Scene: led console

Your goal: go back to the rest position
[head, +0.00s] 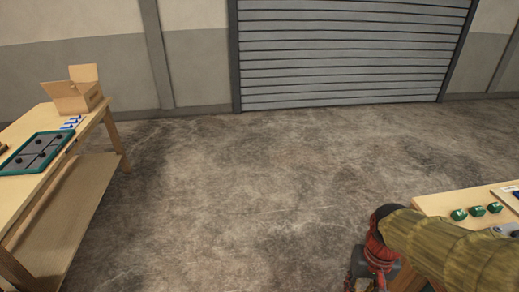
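My arm is in the lower right of the head view, in a padded olive-yellow sleeve with a red part at its end. My gripper (371,272) is the dark part below the red one, low at the picture's bottom edge. It is beside the left end of the right-hand table (440,203). Its fingertips are not clear, so I cannot tell whether it is open or shut or holds anything.
Several green blocks (476,211) lie on the right-hand table, partly behind my arm. The left wooden table (88,122) bears a teal-framed panel (38,152), small blue-and-white pieces (71,122) and an open box (78,97). The concrete floor between is clear to the roller shutter (350,50).

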